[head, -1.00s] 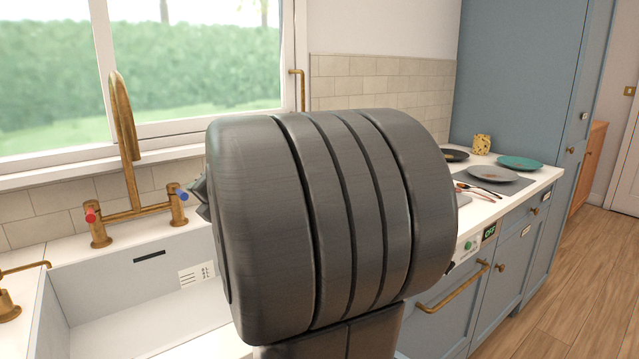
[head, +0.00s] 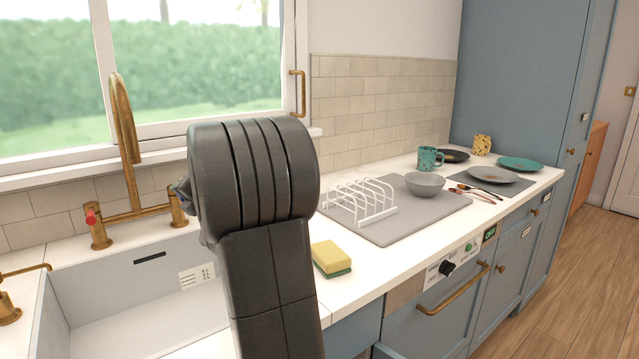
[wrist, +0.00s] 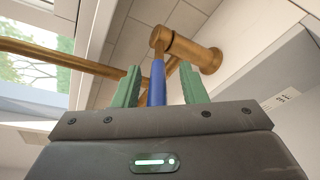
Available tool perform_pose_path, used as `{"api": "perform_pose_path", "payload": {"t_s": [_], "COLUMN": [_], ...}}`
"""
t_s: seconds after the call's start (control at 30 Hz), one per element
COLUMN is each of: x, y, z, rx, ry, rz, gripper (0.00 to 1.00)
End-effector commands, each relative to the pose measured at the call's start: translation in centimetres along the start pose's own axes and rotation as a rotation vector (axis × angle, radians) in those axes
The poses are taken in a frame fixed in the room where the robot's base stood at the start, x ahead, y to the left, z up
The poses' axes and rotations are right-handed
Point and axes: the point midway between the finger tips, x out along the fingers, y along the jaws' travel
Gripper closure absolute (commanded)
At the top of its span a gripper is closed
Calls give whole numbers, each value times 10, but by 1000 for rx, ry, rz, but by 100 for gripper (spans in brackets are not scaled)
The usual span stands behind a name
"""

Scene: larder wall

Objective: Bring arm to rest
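My gripper (wrist: 158,84) shows in the wrist view with two green fingers standing apart. The tap's blue lever (wrist: 157,82) shows between them, with a gap on each side. It joins a brass valve (wrist: 190,52) beyond the fingertips. In the head view my arm's dark wrist and forearm fill the middle. They hide most of the gripper, and only a small part shows at their left edge, by the brass tap (head: 123,120). The tap's red lever (head: 92,216) is clear of my arm.
The sink (head: 135,285) lies below left. To the right are a yellow-green sponge (head: 332,259), a white rack (head: 360,200), a grey bowl (head: 424,184), a teal mug (head: 430,158) and plates (head: 492,175). A window (head: 200,60) is behind. The floor at right is clear.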

Motion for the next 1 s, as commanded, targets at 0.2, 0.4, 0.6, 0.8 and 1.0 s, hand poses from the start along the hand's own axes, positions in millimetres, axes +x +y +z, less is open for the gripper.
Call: {"api": "perform_pose_path", "payload": {"t_s": [0.2,0.4,0.6,0.8,1.0], "x": [-2,-2,-2,-2,-1], "y": [-1,-4,-8,-11,-14], "z": [8,13,19,24,30], "rx": [-11,-25,-38,-50,-65], "ry": [53,103,155,208,262], "rz": [30,62,95,129,164], "gripper": [62,62,62,62,62]}}
